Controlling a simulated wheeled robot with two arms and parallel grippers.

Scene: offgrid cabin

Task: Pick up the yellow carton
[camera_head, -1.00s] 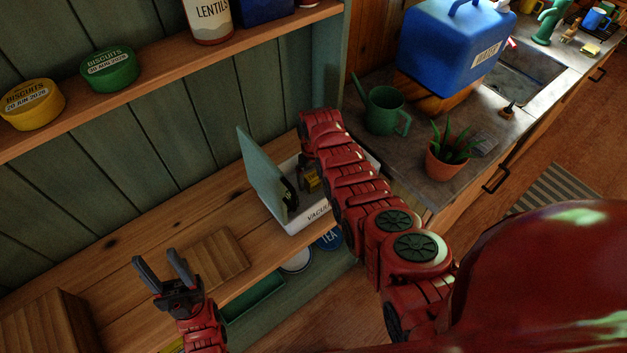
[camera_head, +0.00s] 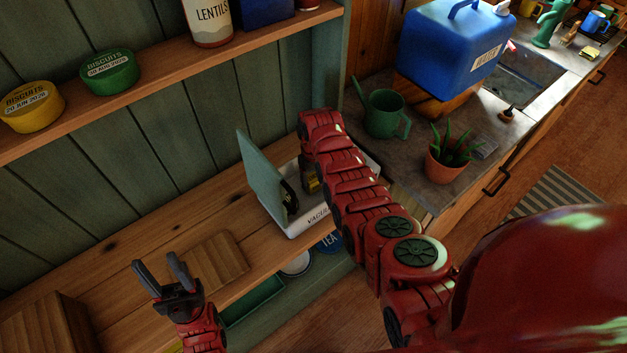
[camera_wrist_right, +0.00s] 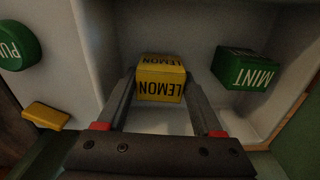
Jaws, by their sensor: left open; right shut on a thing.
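The yellow carton (camera_wrist_right: 160,78), marked LEMON, stands between the two fingers of my right gripper (camera_wrist_right: 160,95), which is shut on it, in the right wrist view. Pale container walls surround it. In the head view my right gripper (camera_head: 307,176) is down at the white vacuum box (camera_head: 296,224), and only a small yellow patch shows beside it. The box's grey-green lid (camera_head: 262,178) stands open. My left gripper (camera_head: 168,277) is open and empty above the wooden shelf at lower left.
A green MINT carton (camera_wrist_right: 243,72) is close to the right of the yellow carton. A green round item (camera_wrist_right: 16,48) and a small yellow piece (camera_wrist_right: 46,115) are at the left. A green watering can (camera_head: 384,114) and potted plant (camera_head: 447,158) stand on the counter beside my right arm.

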